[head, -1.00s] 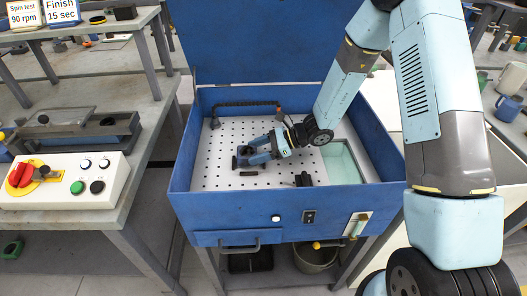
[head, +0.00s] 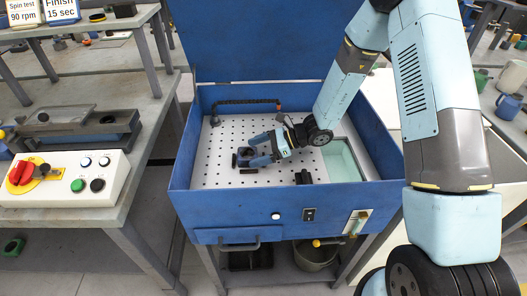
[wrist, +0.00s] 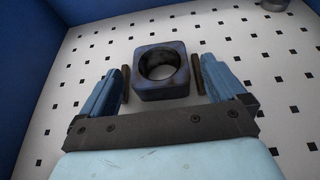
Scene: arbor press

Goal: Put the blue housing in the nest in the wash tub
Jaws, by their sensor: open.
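The blue housing (wrist: 149,90), a dark blue square block with a round bore, stands upright on the white perforated floor of the blue wash tub (head: 285,214). In the head view the housing (head: 243,154) is at the left-middle of the tub floor. My gripper (wrist: 161,80) is open, its light-blue fingers on either side of the housing with a gap at each side. In the head view my gripper (head: 252,152) reaches in from the right, low over the floor. Thin dark bars lie beside the housing; I cannot tell whether they belong to the nest.
A dark hose (head: 245,103) runs along the tub's back wall. The raised lid (head: 260,40) stands behind. A control box (head: 65,180) is on the left bench.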

